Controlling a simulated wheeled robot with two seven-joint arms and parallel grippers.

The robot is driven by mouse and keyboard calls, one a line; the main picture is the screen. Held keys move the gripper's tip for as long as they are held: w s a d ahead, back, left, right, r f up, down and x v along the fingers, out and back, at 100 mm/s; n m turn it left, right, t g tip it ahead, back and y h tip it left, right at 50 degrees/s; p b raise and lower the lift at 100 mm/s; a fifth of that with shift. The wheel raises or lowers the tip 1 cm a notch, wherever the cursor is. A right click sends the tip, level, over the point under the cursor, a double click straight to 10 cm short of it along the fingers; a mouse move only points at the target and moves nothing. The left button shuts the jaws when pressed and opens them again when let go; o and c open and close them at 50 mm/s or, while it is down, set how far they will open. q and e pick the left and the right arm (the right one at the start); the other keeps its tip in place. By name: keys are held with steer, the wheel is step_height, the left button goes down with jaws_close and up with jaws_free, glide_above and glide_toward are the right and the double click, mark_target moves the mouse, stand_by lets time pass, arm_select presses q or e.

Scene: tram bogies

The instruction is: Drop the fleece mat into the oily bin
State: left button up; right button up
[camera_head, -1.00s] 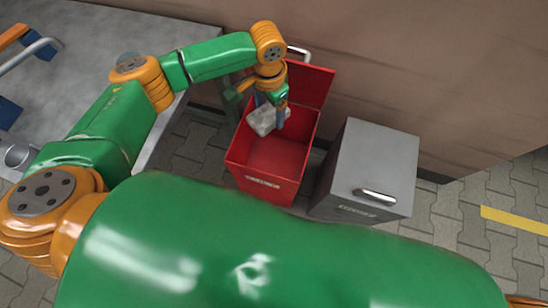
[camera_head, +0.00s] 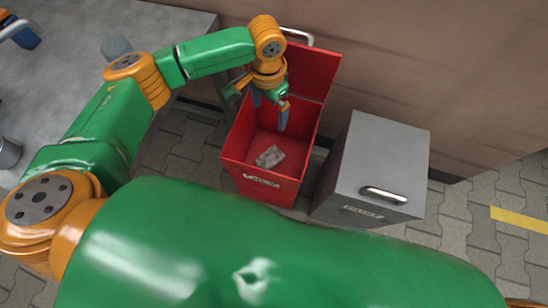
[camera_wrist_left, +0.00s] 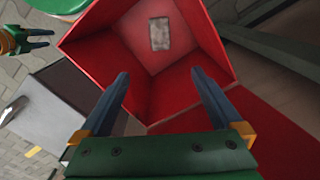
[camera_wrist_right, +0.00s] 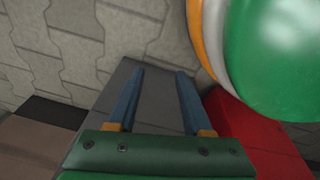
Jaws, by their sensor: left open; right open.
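The fleece mat (camera_head: 270,156) is a small grey-white mottled piece lying inside the open red bin (camera_head: 236,150). It also shows flat on the bin floor in the left wrist view (camera_wrist_left: 160,34). My left gripper (camera_head: 270,112) is open and empty above the bin opening, apart from the mat. Its two blue fingers spread wide in the left wrist view (camera_wrist_left: 162,82). My right gripper (camera_wrist_right: 156,75) is open and empty in the right wrist view, over the grey bin's top. The red bin's front label is too small to read.
A closed grey bin (camera_head: 382,155) with a bar handle stands right of the red one. The red lid (camera_head: 312,70) is raised at the back by the wall. A grey table (camera_head: 60,80) is at the left. Paved floor is free at the right.

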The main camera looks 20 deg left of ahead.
arm_select(q)
step_height(320, 180, up, 7)
steer(key=p, duration=0.2)
steer(key=shift+p, duration=0.3)
arm_select(e)
steer(key=shift+s+d+r, duration=0.3)
steer(key=shift+s+r, duration=0.1)
steer(key=shift+s, duration=0.2)
steer(key=shift+s+d+r, duration=0.25)
steer(key=shift+s+r, duration=0.1)
steer(key=shift+s, duration=0.25)
